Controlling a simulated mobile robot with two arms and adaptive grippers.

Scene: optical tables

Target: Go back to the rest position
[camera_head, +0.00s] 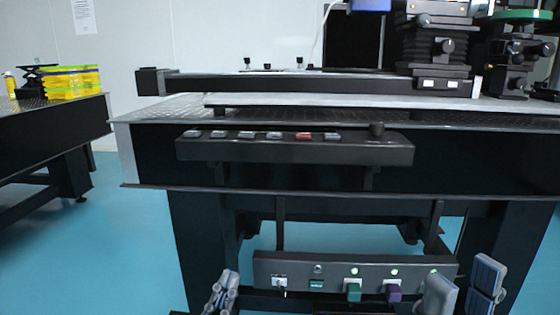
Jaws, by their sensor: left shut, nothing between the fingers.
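My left gripper (223,291) shows at the bottom edge, left of the middle, in front of the lower panel's left end. Its fingers are together with nothing between them. My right gripper (463,290) shows at the bottom right. Its two grey finger pads stand apart with nothing seen between them. Both grippers point up in the picture, and their arms are mostly cut off by the lower edge.
An optical table (150,130) stands ahead, with a button panel (295,151) on its front edge. A lower panel (335,270) has green and purple plugs. Another table (50,125) at left holds yellow boxes (72,82). Blue floor (110,240) is clear at left.

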